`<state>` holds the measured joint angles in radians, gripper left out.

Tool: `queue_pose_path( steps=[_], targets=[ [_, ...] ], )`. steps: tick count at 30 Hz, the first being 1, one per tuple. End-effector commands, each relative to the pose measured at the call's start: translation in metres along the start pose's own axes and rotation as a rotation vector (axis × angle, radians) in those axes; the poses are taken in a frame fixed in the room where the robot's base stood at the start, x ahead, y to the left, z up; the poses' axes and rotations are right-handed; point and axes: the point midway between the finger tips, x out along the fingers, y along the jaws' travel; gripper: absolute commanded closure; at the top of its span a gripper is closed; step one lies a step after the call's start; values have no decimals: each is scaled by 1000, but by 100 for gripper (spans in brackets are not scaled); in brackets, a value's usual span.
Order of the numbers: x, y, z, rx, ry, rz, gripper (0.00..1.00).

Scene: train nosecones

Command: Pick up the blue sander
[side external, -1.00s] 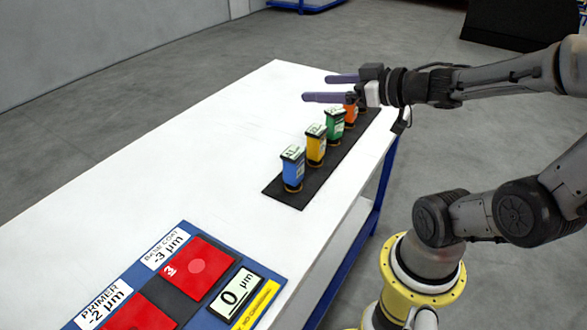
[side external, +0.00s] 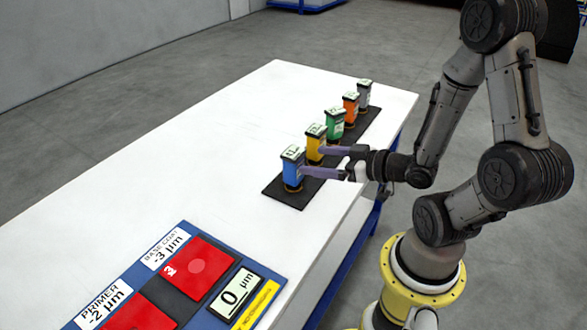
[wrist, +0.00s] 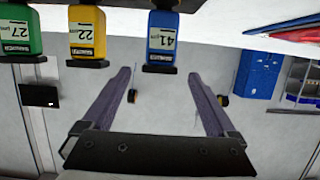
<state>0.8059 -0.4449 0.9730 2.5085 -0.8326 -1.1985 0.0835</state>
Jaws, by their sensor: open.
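The blue sander (side external: 292,174) stands upright at the near end of a black strip on the white table. It has a pale label on top. In the wrist view the blue sander (wrist: 161,40), marked 41, lies ahead of the gap between my fingertips. My gripper (side external: 311,161) is open and empty. It is low at the right side of the row, with its purple fingers pointing left toward the sanders. In the wrist view my gripper (wrist: 160,74) shows both fingers spread wide, one to each side of the blue sander. Whether a fingertip touches anything cannot be told.
A yellow sander (side external: 315,146) stands close behind the blue one, then green (side external: 334,125), orange (side external: 350,108) and grey (side external: 364,95) ones. The black strip (side external: 289,200) holds them. A panel with red pads (side external: 198,266) lies at the front. The table's left side is clear.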

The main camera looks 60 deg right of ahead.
Motion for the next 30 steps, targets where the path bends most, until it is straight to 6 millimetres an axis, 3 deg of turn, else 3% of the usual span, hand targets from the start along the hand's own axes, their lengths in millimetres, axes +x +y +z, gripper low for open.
queue_pose_path(
  steps=[5, 19, 30],
  targets=[
    [5, 0, 10, -2, 0, -1, 7],
    [28, -1, 10, -3, 0, -2, 7],
    [72, -1, 10, -3, -1, -4, 7]
  ],
)
